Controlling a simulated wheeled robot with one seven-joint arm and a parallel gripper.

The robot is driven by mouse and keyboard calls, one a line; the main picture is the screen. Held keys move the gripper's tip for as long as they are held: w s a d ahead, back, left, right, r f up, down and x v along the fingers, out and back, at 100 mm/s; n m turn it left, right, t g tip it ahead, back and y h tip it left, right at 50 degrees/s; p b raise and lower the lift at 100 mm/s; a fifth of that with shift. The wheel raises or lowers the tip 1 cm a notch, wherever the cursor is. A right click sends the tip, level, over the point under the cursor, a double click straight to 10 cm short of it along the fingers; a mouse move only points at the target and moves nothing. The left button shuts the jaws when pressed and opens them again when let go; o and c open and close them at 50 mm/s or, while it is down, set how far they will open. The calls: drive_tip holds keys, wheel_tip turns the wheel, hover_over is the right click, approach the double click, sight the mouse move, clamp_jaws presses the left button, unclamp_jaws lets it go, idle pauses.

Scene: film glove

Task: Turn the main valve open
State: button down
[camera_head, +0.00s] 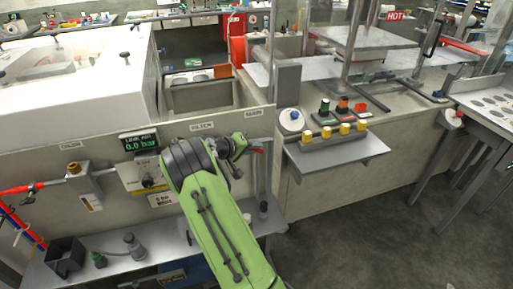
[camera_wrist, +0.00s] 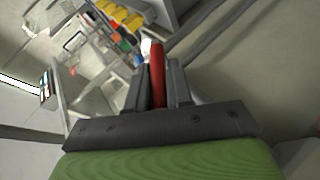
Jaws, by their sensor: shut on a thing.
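The main valve's red lever (camera_head: 258,151) sticks out from a vertical grey pipe (camera_head: 263,180) under a label that seems to read MAIN (camera_head: 252,113). My gripper (camera_head: 241,146) reaches it from the left. In the wrist view the same red lever (camera_wrist: 157,70) stands between the two dark fingers of my gripper (camera_wrist: 158,88), which are shut on it. The valve body is mostly hidden behind my gripper and arm. A display (camera_head: 140,143) on the panel reads LINE AIR 0.0 bar.
A grey shelf with yellow knobs (camera_head: 345,130) juts out right of the valve. A lower ledge (camera_head: 150,260) holds a black bin (camera_head: 65,255). Open floor (camera_head: 370,240) lies at right.

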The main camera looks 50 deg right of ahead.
drive_tip(key=shift+w+a+f+n+g+h+b, duration=0.15)
drive_tip(key=shift+f+n+g+h+b, duration=0.2)
drive_tip(key=shift+h+b, duration=0.6)
drive_tip(key=shift+a+f+n+g+h+b, duration=0.15)
drive_tip(key=shift+f+n+h+b, duration=0.35)
drive_tip(key=shift+h+b, duration=0.5)
drive_tip(key=shift+w+a+f+n+g+h+b, duration=0.1)
drive_tip(key=shift+f+n+g+h+b, duration=0.2)
drive_tip(key=shift+f+h+b, duration=0.45)
drive_tip(key=shift+r+h, duration=0.2)
drive_tip(key=shift+h, duration=0.2)
drive_tip(key=c, duration=1.1)
unclamp_jaws()
drive_tip(key=w+a+f+p, duration=0.1)
drive_tip(key=w+a, duration=0.1)
drive_tip(key=a, duration=1.3)
drive_tip(key=shift+a+f+p, duration=0.15)
drive_tip(key=shift+a+p, duration=0.1)
drive_tip(key=shift+p, duration=0.1)
